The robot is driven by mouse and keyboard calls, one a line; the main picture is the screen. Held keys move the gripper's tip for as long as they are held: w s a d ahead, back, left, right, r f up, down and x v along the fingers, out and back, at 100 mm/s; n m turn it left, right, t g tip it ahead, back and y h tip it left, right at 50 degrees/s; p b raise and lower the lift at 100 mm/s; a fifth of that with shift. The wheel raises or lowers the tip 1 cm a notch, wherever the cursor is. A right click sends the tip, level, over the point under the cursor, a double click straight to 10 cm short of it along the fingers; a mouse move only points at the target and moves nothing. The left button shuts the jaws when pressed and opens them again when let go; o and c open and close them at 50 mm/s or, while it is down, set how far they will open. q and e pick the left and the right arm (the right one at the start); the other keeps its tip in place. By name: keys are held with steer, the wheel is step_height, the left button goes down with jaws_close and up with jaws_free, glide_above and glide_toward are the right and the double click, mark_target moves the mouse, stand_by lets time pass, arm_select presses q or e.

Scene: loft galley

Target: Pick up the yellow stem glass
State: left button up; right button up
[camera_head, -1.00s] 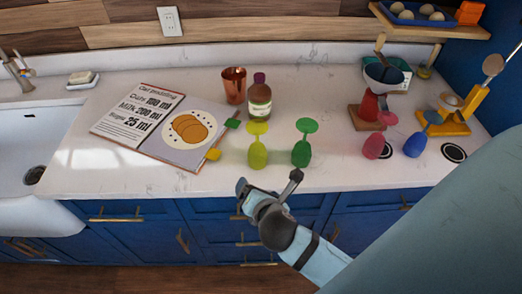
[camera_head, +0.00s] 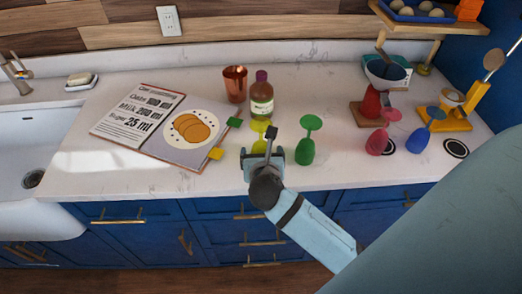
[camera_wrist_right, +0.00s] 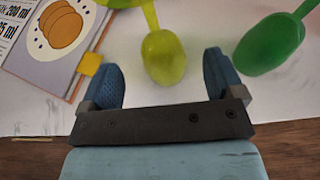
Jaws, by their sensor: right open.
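The yellow stem glass (camera_head: 260,126) stands upside down near the counter's front edge, its foot on top. In the head view my right gripper hides most of its bowl. The right wrist view shows the yellow-green bowl (camera_wrist_right: 163,56) between the lines of the two fingers, with clear gaps on both sides. My right gripper (camera_head: 262,154) is open and empty, in front of the glass. My left gripper is not in view.
A green stem glass (camera_head: 306,150) stands upside down close on the right. An open recipe book (camera_head: 165,125) lies left, a brown bottle (camera_head: 261,98) and copper cup (camera_head: 235,84) behind. Pink (camera_head: 378,142) and blue (camera_head: 419,140) glasses stand farther right.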

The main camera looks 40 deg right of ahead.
mark_target(261, 148)
steer(key=x, duration=0.5)
steer(key=shift+r, duration=0.1)
steer(key=c, duration=1)
steer(key=shift+c, duration=0.2)
steer(key=shift+r, duration=0.15)
